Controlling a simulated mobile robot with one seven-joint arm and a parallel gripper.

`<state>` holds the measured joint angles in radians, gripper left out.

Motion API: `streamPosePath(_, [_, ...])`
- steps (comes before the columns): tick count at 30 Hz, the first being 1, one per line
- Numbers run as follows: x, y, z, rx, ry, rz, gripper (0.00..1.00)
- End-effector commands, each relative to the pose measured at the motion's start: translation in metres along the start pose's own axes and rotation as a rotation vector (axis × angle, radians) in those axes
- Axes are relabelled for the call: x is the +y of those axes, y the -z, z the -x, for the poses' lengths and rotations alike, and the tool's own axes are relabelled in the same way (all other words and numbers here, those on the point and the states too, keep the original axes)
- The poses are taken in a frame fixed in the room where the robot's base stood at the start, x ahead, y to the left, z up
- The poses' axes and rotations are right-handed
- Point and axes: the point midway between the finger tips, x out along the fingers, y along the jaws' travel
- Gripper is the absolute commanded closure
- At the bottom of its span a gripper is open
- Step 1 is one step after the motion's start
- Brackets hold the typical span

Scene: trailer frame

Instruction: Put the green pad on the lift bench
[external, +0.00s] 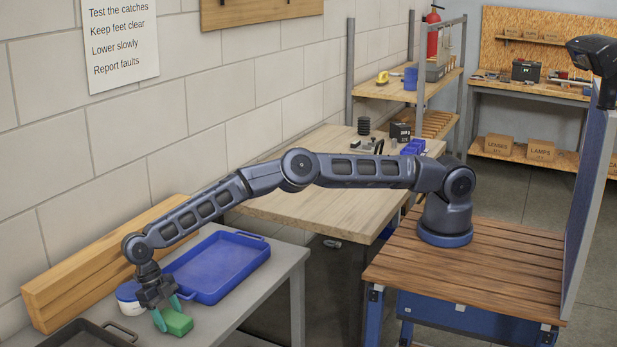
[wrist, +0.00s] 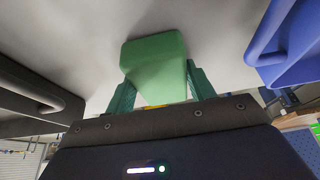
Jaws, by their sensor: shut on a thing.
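The green pad (external: 177,322) is a small block at the near part of the grey table (external: 225,322) at lower left. My gripper (external: 166,313) points down and is shut on it, with the green fingers on either side. In the wrist view the pad (wrist: 154,62) sits between the fingertips of my gripper (wrist: 160,88). I cannot tell whether the pad touches the tabletop. A wooden-topped bench (external: 300,200) stands along the wall behind my arm; nothing shows whether it is the lift bench.
A blue tray (external: 215,292) lies just behind the pad. A blue-and-white round container (external: 128,303) is at its left, and a dark tray (external: 60,340) is at the near left. A long timber (external: 75,275) lies by the wall. The wooden bench's near end is clear; small items fill its far end.

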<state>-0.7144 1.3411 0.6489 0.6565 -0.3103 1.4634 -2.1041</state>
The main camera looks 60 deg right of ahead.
Motion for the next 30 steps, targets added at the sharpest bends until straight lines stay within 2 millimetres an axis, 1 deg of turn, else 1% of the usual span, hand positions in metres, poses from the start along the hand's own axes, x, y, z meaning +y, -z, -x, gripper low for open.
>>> streamPosePath(5, [0.0,0.0,0.001,0.0,-0.001,0.0,0.69])
streamPosePath(9, [0.0,-0.001,-0.002,0.0,0.0,0.0,0.69])
streamPosePath(10, [0.0,-0.001,-0.002,0.0,0.0,0.0,0.4])
streamPosePath(12, [0.0,-0.001,-0.002,0.0,0.0,0.0,0.26])
streamPosePath(13, [0.0,-0.001,-0.002,0.0,0.0,0.0,0.24])
streamPosePath(20, [0.0,-0.001,-0.001,0.0,0.0,0.0,0.24])
streamPosePath(23, [0.0,0.001,0.002,0.0,-0.001,0.0,0.24])
streamPosePath(26, [0.001,0.0,0.011,-0.001,-0.002,0.0,0.24])
streamPosePath(30, [0.001,0.0,0.033,-0.002,-0.003,0.0,0.24])
